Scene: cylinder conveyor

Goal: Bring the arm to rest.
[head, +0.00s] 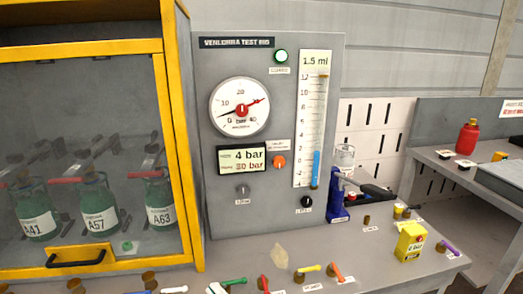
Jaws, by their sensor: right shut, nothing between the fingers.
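I can make out neither of my grippers and neither arm in the head view. The grey test rig panel (225,215) stands upright in the middle of the view. It carries a round dial gauge (240,107), a small display (242,160) reading 4 bar, and a tall scale (314,120) with a blue column near its bottom.
A yellow-framed cabinet (180,130) at the left holds several green cylinders (98,205). The grey bench (235,250) carries small coloured parts, a yellow box (410,242) and a blue stand (338,200). A red bottle (467,137) stands on another bench at the right.

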